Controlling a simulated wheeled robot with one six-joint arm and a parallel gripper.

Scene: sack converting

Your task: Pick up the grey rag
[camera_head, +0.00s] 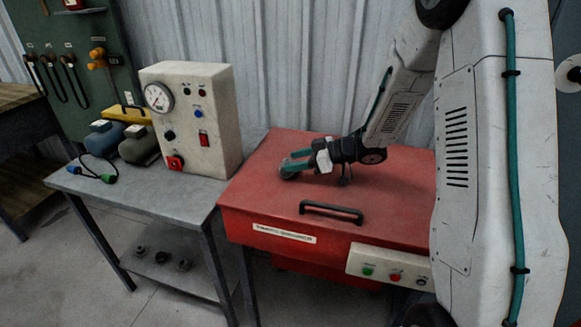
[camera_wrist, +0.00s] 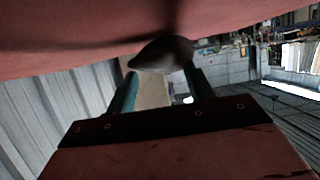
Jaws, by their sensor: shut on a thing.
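The grey rag (camera_wrist: 163,52) shows in the wrist view as a small bunched lump at the tips of my gripper (camera_wrist: 163,72). The teal fingers are shut on it. In the head view my gripper (camera_head: 291,164) is low over the left part of the red machine's top (camera_head: 260,200). The rag is a small dark grey patch there, mostly hidden by the fingers. The red surface is close to the rag in the wrist view; I cannot tell whether they touch.
A grey table (camera_head: 140,195) at left holds a control box with a gauge (camera_head: 190,115) and two motor-like units (camera_head: 138,145). A corrugated wall stands behind. The red top's right part looks clear.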

